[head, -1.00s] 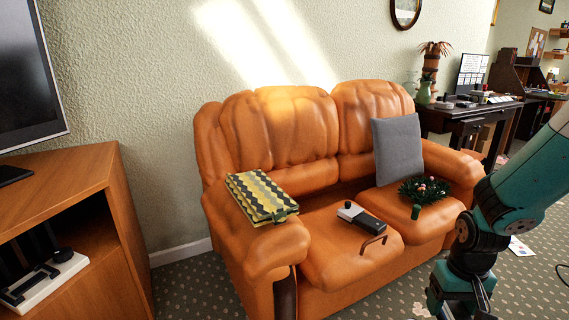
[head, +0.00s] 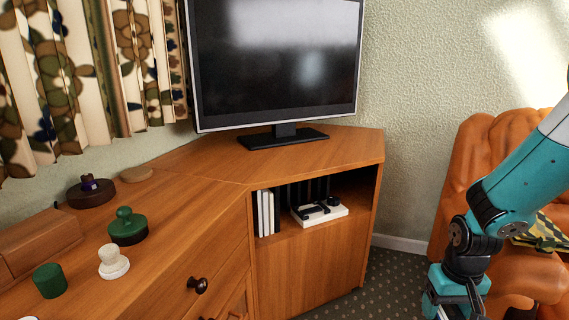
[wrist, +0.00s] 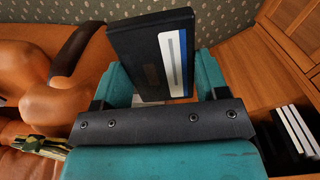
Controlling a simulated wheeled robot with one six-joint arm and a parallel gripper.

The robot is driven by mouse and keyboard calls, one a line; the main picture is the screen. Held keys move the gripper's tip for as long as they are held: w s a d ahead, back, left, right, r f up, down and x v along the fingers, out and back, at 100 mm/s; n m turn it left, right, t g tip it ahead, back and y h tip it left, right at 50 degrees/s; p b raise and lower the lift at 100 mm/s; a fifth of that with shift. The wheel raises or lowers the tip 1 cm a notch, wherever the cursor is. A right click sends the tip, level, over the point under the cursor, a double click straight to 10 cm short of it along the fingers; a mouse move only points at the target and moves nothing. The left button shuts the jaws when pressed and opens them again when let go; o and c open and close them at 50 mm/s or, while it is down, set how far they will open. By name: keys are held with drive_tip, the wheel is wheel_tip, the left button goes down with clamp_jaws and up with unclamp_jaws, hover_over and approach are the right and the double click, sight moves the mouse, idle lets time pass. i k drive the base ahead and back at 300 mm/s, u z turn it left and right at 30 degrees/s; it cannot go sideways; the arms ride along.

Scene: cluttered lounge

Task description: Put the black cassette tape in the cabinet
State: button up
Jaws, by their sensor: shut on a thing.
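The black cassette tape (wrist: 140,50), with a white and blue label, is held in my gripper (wrist: 163,78), which is shut on it in the wrist view. The tape is not visible in the head view, where my arm runs down the right side and out at the bottom edge. The wooden cabinet (head: 310,275) stands in the middle of the head view with an open shelf under its top. It also shows at the right of the wrist view (wrist: 288,50). My gripper is outside the cabinet, to its right in the head view.
The shelf holds white and black upright cases (head: 265,212) and a white and black device (head: 322,213). A television (head: 275,65) stands on top. Green and white pieces (head: 128,228) sit on the left top. An orange sofa (head: 470,160) is at right; carpet (head: 385,275) lies between.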

sight(344, 156)
drive_tip(key=u, duration=0.05)
drive_tip(key=i, duration=0.9)
